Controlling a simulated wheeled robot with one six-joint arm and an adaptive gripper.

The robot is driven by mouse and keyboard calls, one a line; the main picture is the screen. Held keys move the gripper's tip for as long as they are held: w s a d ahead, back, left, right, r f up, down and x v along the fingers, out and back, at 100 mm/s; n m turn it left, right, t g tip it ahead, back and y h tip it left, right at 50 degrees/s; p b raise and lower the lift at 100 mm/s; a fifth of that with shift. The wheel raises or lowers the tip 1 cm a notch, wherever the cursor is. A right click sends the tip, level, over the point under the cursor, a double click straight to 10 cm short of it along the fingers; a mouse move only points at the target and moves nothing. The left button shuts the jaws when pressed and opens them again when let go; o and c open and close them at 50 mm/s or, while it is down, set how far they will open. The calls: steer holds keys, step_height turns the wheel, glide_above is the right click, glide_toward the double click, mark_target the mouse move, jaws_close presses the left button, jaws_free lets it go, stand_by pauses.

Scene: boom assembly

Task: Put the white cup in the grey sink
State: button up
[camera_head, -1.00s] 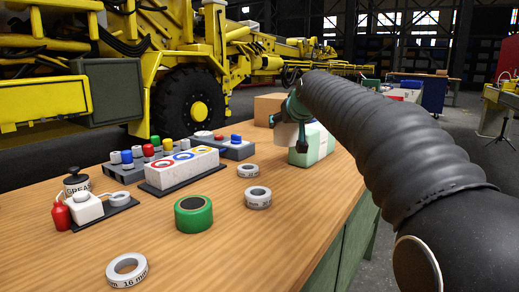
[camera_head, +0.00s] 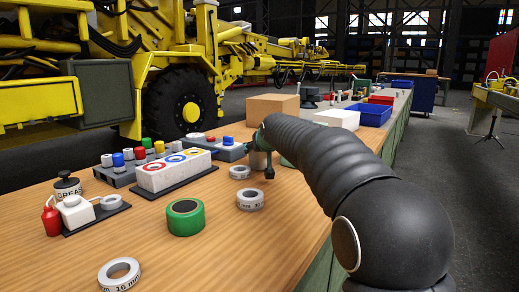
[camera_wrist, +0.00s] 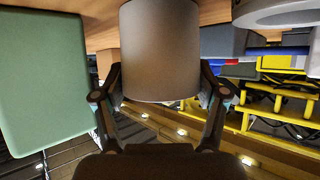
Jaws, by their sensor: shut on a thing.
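My gripper (camera_wrist: 160,90) is shut on a plain cylinder, which I take for the white cup (camera_wrist: 160,50); it looks grey-brown in shadow in the wrist view. In the head view my gripper (camera_head: 262,160) is beyond the tape rings, partly hidden by my arm. A pale bit of the cup (camera_head: 257,160) shows there. I cannot tell whether the cup touches the wooden table (camera_head: 270,225). I cannot pick out a grey sink in either view.
A pale green box (camera_wrist: 45,85) is close beside my gripper. A cardboard box (camera_head: 272,104), white box (camera_head: 338,119) and blue bin (camera_head: 373,114) stand behind. A button panel (camera_head: 175,172), green tape roll (camera_head: 186,217) and tape rings (camera_head: 250,199) lie left and nearer.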

steer(key=shift+f, duration=0.1)
steer(key=o, duration=1.1)
steer(key=shift+o, duration=0.2)
